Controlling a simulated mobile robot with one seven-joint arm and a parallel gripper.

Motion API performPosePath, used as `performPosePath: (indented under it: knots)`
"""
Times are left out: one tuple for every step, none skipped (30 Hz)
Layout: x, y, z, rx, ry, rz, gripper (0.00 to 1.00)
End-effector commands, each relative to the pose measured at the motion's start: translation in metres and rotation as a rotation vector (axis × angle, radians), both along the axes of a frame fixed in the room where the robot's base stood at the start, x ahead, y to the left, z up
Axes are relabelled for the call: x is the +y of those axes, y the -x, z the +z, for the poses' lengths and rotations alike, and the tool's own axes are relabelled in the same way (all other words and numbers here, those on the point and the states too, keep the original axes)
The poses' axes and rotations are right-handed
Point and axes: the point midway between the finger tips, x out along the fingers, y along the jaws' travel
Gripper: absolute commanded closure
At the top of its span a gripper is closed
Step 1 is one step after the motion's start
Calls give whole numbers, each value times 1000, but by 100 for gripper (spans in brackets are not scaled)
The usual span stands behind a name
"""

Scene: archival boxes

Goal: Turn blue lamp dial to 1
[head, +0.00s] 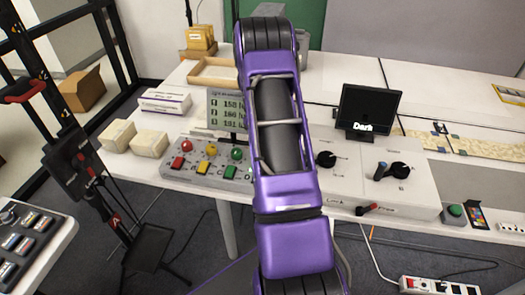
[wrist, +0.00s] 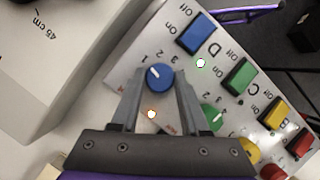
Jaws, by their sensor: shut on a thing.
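The blue lamp dial (wrist: 160,79) sits on the pale control panel (wrist: 130,75) in the wrist view. Its white pointer line slants to the upper left, toward the printed numbers 1, 2 and 3; I cannot tell exactly which number it meets. My gripper (wrist: 160,71) is shut on the dial, one finger on each side. In the head view the lamp box (head: 205,175) shows red, yellow and green lamps. My purple arm hides its right part, the blue dial and my gripper there.
In the wrist view a green dial (wrist: 213,118) is close to the right finger. A blue switch (wrist: 196,39) and a green switch (wrist: 240,75) lie beyond. In the head view a white box with black knobs (head: 380,190) stands right of my arm.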

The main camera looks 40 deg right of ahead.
Motion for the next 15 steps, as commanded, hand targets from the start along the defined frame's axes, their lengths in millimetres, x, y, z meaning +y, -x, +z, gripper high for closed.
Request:
performPosePath:
  knots:
    - [0,0,0,-1,1,4,100]
    - [0,0,0,-1,0,5,100]
    - [0,0,0,-1,0,6,100]
    - [0,0,0,-1,0,6,100]
    - [0,0,0,-1,0,6,100]
    - [0,0,0,-1,0,6,100]
    - [0,0,0,-1,0,6,100]
    - [0,0,0,-1,0,6,100]
    - [0,0,0,-1,0,6,100]
    - [0,0,0,-1,0,6,100]
    - [0,0,0,-1,0,6,100]
    - [0,0,0,-1,0,6,50]
    - [0,0,0,-1,0,5,44]
    - [0,0,0,-1,0,5,39]
    - [0,0,0,-1,0,5,32]
